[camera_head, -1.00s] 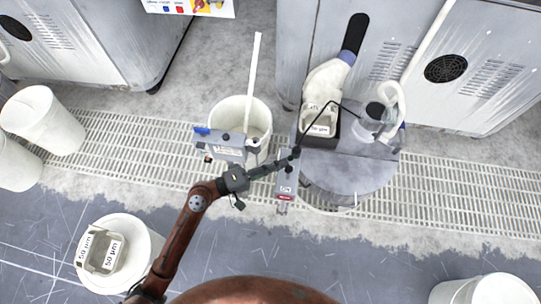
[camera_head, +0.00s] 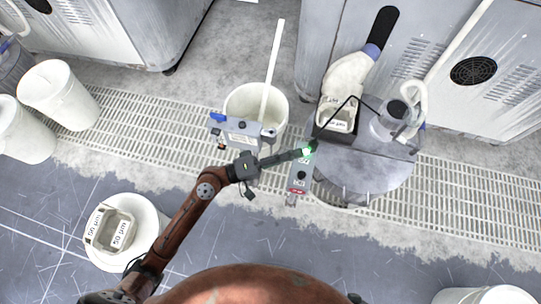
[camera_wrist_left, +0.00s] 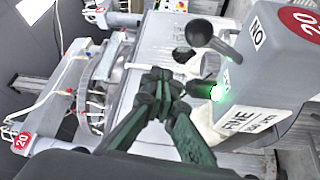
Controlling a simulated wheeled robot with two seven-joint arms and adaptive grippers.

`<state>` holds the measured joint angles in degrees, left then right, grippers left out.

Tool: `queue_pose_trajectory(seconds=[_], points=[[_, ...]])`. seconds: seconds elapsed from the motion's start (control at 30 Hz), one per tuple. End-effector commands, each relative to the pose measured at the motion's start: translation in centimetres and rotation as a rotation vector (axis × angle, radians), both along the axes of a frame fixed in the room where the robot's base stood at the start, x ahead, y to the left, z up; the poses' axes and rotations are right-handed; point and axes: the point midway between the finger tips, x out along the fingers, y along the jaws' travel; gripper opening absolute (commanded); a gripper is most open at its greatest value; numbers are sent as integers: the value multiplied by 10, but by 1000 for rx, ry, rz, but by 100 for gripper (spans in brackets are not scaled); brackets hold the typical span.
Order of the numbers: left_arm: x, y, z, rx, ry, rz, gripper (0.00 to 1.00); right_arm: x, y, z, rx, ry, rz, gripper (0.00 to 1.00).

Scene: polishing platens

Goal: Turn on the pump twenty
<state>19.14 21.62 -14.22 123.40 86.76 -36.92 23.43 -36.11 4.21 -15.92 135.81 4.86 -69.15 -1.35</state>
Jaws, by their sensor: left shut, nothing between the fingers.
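A narrow grey control box (camera_head: 299,178) with a red label stands at the front left of the round grey drum. A black ball-ended lever (camera_wrist_left: 199,32) sticks out above the switch. My left gripper (camera_head: 302,154) is shut and empty, its fingertips (camera_wrist_left: 163,82) right beside the switch; I cannot tell whether they touch. My right gripper is not in view.
Another grey box (camera_head: 238,128) with a blue part sits at the white bucket (camera_head: 235,105), close to my left wrist. The round drum (camera_head: 365,175) carries a dark tray (camera_head: 335,122) and a tube. Grey cabinets (camera_head: 450,70) stand behind; the floor in front is mostly open.

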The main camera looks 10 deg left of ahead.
Motion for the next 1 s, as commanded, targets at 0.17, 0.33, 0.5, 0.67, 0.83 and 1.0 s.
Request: queue_pose_trajectory(seconds=[0.17, 0.33, 0.5, 0.67, 0.83, 1.0], points=[[-7, 32, -8, 3, 6, 2, 0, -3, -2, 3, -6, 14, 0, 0], [-18, 66, -18, 1, 5, 7, 0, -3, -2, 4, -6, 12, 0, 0], [-25, 85, -25, 0, 2, 5, 0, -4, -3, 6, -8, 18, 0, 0], [-28, 92, -27, 0, 1, 4, 0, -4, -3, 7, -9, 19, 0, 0], [-29, 92, -28, -1, 0, 3, 0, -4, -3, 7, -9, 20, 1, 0], [-28, 92, -28, -1, 0, 3, 0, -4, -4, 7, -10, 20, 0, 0]])
